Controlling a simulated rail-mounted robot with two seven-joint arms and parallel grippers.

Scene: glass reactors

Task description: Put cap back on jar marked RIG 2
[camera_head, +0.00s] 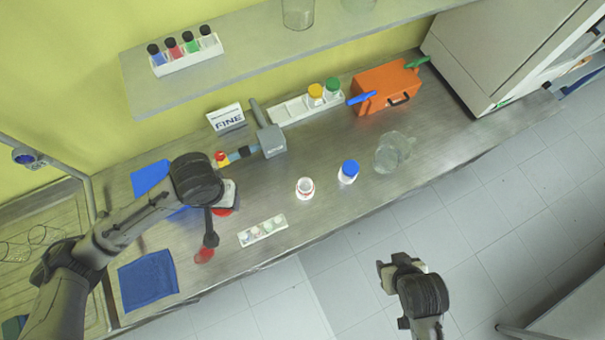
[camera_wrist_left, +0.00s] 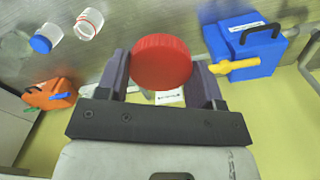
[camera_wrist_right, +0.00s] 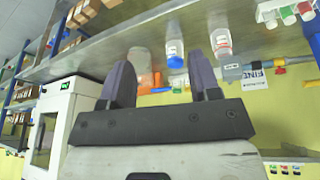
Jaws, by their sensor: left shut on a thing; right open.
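My left gripper (camera_head: 228,197) is shut on a red cap (camera_wrist_left: 162,62), which also shows as a red edge under the gripper in the head view (camera_head: 226,211). An open white jar (camera_head: 305,188) with a red ring at its neck stands upright on the bench, to the right of the left gripper and apart from it. It also shows in the left wrist view (camera_wrist_left: 89,24). A jar with a blue cap (camera_head: 348,172) stands beside it. No RIG marking is legible on either jar. My right gripper (camera_head: 402,262) is open and empty, out over the floor in front of the bench.
Clear glassware (camera_head: 392,152) stands right of the jars. A small tray (camera_head: 262,231) lies near the front edge. Behind are a grey device (camera_head: 270,140), an orange case (camera_head: 386,89) and a white rack (camera_head: 290,112). A blue cloth (camera_head: 148,281) lies at left.

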